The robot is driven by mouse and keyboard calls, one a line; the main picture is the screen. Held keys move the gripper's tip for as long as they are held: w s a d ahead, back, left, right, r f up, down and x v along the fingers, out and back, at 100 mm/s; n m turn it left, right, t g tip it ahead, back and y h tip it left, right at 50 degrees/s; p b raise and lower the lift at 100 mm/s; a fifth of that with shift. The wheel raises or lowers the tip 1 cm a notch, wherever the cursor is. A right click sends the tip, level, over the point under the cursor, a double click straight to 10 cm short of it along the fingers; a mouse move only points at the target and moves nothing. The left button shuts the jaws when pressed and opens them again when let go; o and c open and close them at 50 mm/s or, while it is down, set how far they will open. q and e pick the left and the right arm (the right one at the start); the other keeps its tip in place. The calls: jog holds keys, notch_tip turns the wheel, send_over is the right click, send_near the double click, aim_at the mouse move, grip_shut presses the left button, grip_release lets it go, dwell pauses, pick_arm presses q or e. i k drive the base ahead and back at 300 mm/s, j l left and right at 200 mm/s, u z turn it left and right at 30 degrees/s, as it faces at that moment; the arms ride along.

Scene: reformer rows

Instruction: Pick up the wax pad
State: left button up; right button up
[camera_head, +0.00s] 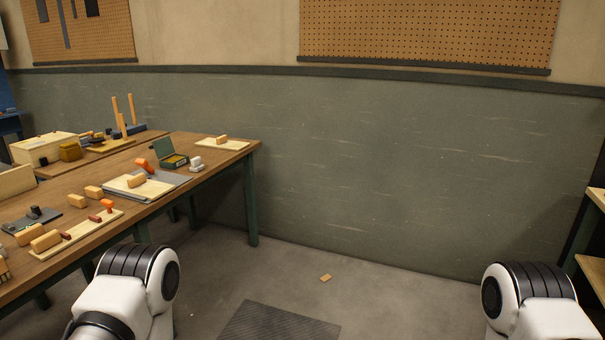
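I cannot tell for sure which item is the wax pad. A small flat tan piece (325,278) lies alone on the grey floor, beyond the dark mat. Rounded parts of my two arms show at the bottom left and bottom right. Neither of my grippers is in view.
The long wooden table (221,162) on the left holds blocks, boards and tools. A dark ribbed mat (278,323) lies on the floor at the bottom centre. Wooden shelves (592,268) stand at the right edge. The floor between table and shelves is mostly clear up to the wall.

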aim_at(197, 165)
jog(key=i+u, duration=0.15)
jog(key=i, duration=0.5)
jog(key=i+l+u, duration=0.1)
jog(key=i, duration=0.5)
jog(key=i+l+u, duration=0.15)
jog(key=i, duration=0.45)
jog(key=l, duration=0.1)
